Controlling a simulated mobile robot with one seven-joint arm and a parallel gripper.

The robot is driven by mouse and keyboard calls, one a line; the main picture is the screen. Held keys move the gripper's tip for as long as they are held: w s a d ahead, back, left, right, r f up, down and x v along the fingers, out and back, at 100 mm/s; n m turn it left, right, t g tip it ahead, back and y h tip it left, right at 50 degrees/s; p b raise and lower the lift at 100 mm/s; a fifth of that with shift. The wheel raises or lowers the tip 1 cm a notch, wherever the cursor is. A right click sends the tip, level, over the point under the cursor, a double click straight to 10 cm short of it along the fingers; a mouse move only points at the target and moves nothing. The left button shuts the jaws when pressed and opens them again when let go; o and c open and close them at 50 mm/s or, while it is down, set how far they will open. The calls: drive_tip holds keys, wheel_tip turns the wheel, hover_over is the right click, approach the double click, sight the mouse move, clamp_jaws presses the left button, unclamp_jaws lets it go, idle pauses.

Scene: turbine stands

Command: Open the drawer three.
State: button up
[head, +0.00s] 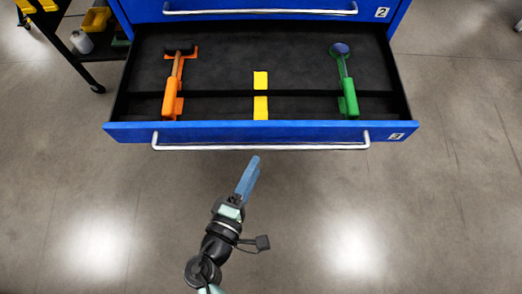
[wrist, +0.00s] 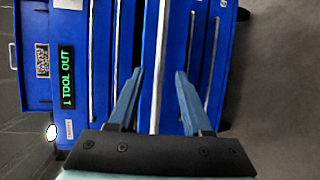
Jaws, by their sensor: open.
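Drawer three (head: 230,133), blue with a small "3" label at its front right, stands pulled out from the cabinet in the head view. Its black-lined inside shows. Its long silver handle (head: 300,146) runs along the front. My gripper (head: 254,160) is just below that handle in the head picture, pointing toward it. In the wrist view, my gripper (wrist: 159,73) is open, its two blue fingers spread. A pale handle bar (wrist: 157,100) runs between them, with no finger visibly touching it. I cannot tell the exact depth between fingertips and bar.
Drawer two (head: 270,15) above is shut. A dark cart (head: 85,70) stands left. A "1 TOOL OUT" display (wrist: 67,77) shows. Floor in front is clear.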

drive_tip(key=v, duration=0.5)
drive_tip(key=shift+w+r, duration=0.1)
idle(0.4)
drive_tip(key=w+r+m, duration=0.7)
drive_tip(key=w+r, duration=0.5)
drive_tip(key=w, duration=0.1)
drive_tip(key=w+d+r+m+t+y, duration=0.1)
drive_tip(key=w+r+m+t+y, duration=0.3)
drive_tip(key=r, duration=1.4)
wheel_tip(320, 180, up, 18)
drive_tip(key=d+m+t, duration=0.2)
drive_tip(key=m+t, duration=0.1)
drive_tip(key=s+d+r+t+y, duration=0.1)
drive_tip(key=s+r+t, duration=0.2)
drive_tip(key=s+r, duration=0.35)
drive_tip(key=s+r+t+y, duration=0.1)
drive_tip(key=s+r+t, duration=0.25)
drive_tip(key=r, duration=0.65)
wheel_tip(320, 180, up, 21)
drive_tip(key=p, duration=2.2)
drive_tip(key=shift+w+g+p, duration=0.35)
drive_tip(key=shift+g, duration=0.1)
drive_tip(key=shift+a+r, duration=0.1)
drive_tip(key=shift+a, duration=0.05)
